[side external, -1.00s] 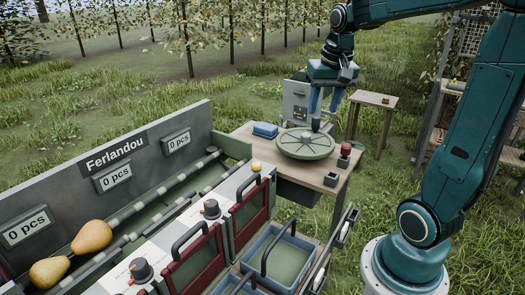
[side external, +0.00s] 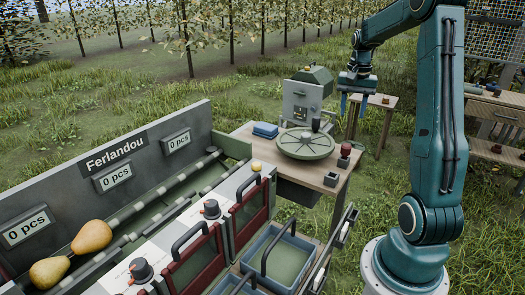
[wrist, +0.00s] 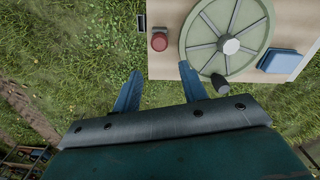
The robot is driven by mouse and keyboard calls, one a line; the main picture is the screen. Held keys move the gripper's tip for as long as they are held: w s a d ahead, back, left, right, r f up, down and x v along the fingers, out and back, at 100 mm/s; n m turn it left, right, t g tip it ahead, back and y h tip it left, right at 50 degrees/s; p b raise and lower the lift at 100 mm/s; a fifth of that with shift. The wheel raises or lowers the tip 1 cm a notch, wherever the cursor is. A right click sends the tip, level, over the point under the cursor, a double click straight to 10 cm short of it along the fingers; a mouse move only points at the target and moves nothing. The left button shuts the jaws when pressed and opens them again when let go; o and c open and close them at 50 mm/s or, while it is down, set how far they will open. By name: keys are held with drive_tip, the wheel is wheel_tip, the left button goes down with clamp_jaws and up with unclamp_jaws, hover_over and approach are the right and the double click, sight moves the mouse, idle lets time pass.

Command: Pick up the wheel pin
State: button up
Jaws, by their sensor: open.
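A round green spoked wheel (side external: 287,145) lies flat on the wooden table; it also shows in the wrist view (wrist: 197,45). A dark upright peg (side external: 316,124), which looks like the wheel pin, stands at its far rim; the wrist view shows it as a dark cylinder (wrist: 220,85). My gripper (side external: 354,106) is open and empty, up in the air to the right of the wheel. In the wrist view its two blue fingers (wrist: 160,72) point down over grass beside the table edge, with the peg to the right of the right finger.
A red-topped knob (side external: 345,149) and a small dark square holder (side external: 330,179) sit near the table's right edge. A blue box (side external: 265,130) lies at the back left. A grey-green machine (side external: 306,95) stands behind the table. A small side table (side external: 380,100) is below and right of my gripper.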

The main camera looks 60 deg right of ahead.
sight(347, 145)
drive_tip(key=shift+f, duration=4.3)
drive_tip(key=shift+f, duration=0.1)
drive_tip(key=shift+a+f, duration=0.1)
drive_tip(key=shift+f, duration=2.4)
drive_tip(key=c, duration=0.8)
